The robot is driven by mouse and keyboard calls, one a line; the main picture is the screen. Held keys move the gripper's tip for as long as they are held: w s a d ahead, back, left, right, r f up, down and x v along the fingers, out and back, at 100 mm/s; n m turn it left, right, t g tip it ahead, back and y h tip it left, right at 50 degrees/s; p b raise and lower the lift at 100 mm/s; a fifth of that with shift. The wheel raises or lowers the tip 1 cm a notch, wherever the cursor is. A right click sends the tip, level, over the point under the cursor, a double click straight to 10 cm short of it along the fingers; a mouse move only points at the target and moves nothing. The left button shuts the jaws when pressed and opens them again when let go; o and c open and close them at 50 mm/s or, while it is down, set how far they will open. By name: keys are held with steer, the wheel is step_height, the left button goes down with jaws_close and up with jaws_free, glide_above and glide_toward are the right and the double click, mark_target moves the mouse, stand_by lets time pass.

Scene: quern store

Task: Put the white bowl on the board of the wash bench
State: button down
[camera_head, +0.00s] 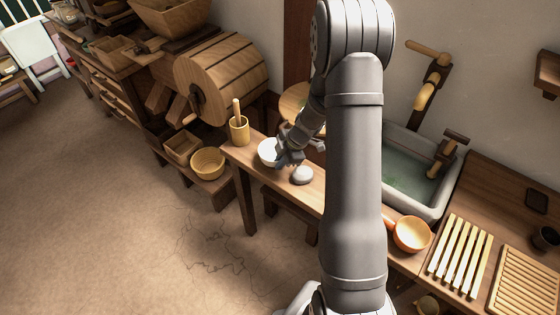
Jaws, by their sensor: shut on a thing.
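The white bowl (268,153) is on the narrow wooden bench, left of the sink. My gripper (285,156) is at the bowl's right side, shut on it, with its fingers over the rim. The gripper partly hides the bowl, and I cannot tell whether the bowl touches the bench top or is just above it. The wash bench (412,259) runs to the right, with a pale slatted rack (460,258) and a ribbed wooden board (527,284) on its top. My arm hides the middle of the bench.
A yellow cup with a pestle (239,129) stands to the left. The stone sink (408,178) has wooden taps above it. An orange-rimmed pan (411,234) sits left of the rack. A dark cup (545,237) stands at the far right.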

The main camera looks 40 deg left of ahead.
steer(key=c, duration=1.6)
jaws_free()
steer(key=shift+f, duration=0.1)
steer(key=shift+o, duration=0.2)
steer(key=v, duration=1.2)
